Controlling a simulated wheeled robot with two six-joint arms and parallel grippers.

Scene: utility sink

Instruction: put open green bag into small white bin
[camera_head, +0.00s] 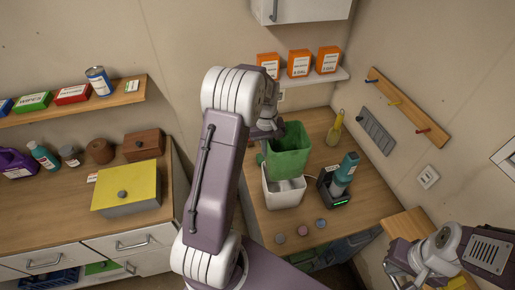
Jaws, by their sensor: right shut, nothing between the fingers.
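The open green bag (290,158) is upright with its mouth facing up. Its lower end is at the mouth of the small white bin (284,193); how far it reaches inside is hidden. My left gripper (277,128) is at the bag's back-left rim and appears shut on it, though the fingertips are partly hidden by the wrist and bag. The white bin stands on the wooden counter. My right gripper (398,268) is at the bottom right, shut and empty, far from the bag and bin.
A black charging dock (333,190) with a teal bottle-shaped device (345,170) stands close right of the bin. Several round pucks (303,231) lie in front. A yellow-green bottle (335,128) stands behind. A shelf with orange boxes (299,63) hangs above. A yellow-lidded box (125,188) sits left.

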